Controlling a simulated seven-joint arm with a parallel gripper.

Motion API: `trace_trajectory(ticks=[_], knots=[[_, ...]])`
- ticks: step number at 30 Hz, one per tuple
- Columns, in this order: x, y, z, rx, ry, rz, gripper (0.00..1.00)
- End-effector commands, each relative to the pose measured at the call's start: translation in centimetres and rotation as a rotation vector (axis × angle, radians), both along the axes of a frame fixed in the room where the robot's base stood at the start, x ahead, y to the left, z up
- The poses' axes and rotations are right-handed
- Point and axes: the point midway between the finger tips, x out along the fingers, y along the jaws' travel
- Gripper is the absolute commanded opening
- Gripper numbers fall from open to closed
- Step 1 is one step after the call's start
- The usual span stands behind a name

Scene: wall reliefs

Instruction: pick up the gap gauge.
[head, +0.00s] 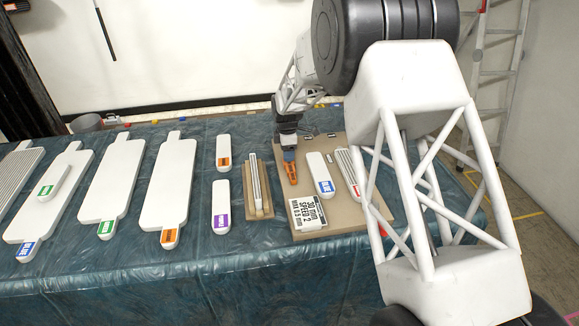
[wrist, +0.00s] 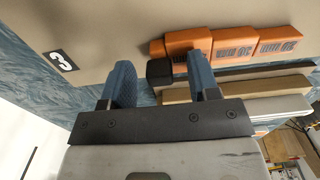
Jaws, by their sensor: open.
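The orange stepped piece (head: 292,174), which I take to be the gap gauge, is on the tan board (head: 346,212) in the head view. In the wrist view the gauge (wrist: 232,46) shows several orange steps with dark printing, and a black block (wrist: 159,72) at its left end. My gripper (head: 289,156) is at the far end of the gauge in the head view. Its blue fingers are open and apart in the wrist view (wrist: 162,80), with the black block between them in the picture, nearer the right finger. I cannot tell whether they touch it.
A white block with black lettering (head: 306,213) sits on the board's near left corner. A white blue-labelled piece (head: 319,174) lies right of the gauge. A slim ribbed piece on a wooden base (head: 259,190) is to the left. White paddles (head: 170,185) lie further left.

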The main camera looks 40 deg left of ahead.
Motion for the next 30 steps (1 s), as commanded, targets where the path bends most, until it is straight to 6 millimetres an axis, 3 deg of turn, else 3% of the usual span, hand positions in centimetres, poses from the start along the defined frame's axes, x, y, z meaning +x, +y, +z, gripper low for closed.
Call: trace_trajectory(ticks=[15, 26, 30], knots=[[0.00, 0.01, 0.02, 0.001, -0.001, 0.000, 0.55], [0.00, 0.01, 0.03, 0.001, -0.001, 0.000, 0.02], [0.01, 0.02, 0.04, 0.001, -0.001, 0.000, 0.01]])
